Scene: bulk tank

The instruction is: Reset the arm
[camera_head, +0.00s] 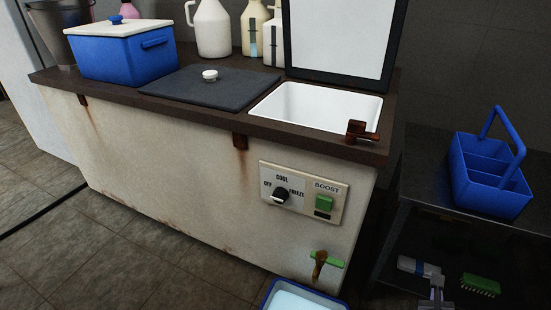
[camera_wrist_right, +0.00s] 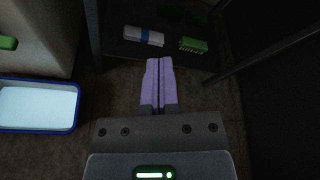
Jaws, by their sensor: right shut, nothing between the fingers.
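My right gripper (camera_wrist_right: 159,62) shows in the right wrist view with its two pale purple fingers pressed together and nothing between them. It hangs low in front of the shelf under the side table, apart from the things there. In the head view, only a small part of what looks like this gripper (camera_head: 435,281) shows at the bottom right. My left gripper is in neither view.
The bulk tank (camera_head: 170,165) has a control panel (camera_head: 304,191) and a green-handled tap (camera_head: 320,262) above a blue tray (camera_wrist_right: 79,106). The side table (camera_head: 424,170) bears a blue caddy (camera_head: 487,190). A green brush (camera_wrist_right: 193,45) and white-blue roll (camera_wrist_right: 143,36) lie below.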

